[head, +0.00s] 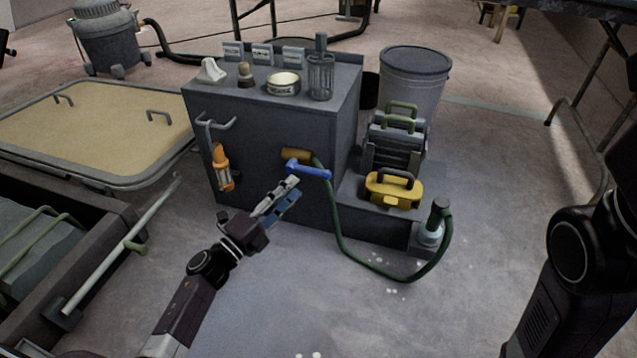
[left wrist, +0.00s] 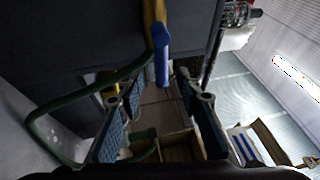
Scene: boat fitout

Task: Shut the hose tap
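The hose tap has a brass body (head: 294,155) on the front of the dark grey cabinet and a blue lever handle (head: 310,171) that points right, roughly level. A green hose (head: 338,235) runs from it down to the floor. My left gripper (head: 285,192) is just below and in front of the lever. In the left wrist view my left gripper (left wrist: 158,88) has its fingers apart with nothing held. The blue lever (left wrist: 161,62) is just beyond the gap between the fingertips, and I see no contact. My right arm shows at the right edge; its gripper is out of view.
An orange lamp (head: 222,167) hangs on the cabinet (head: 262,130), left of the tap. A yellow toolbox (head: 392,190) stands right of the hose. A grey bin (head: 413,85) stands behind. The floor before the cabinet is mostly clear.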

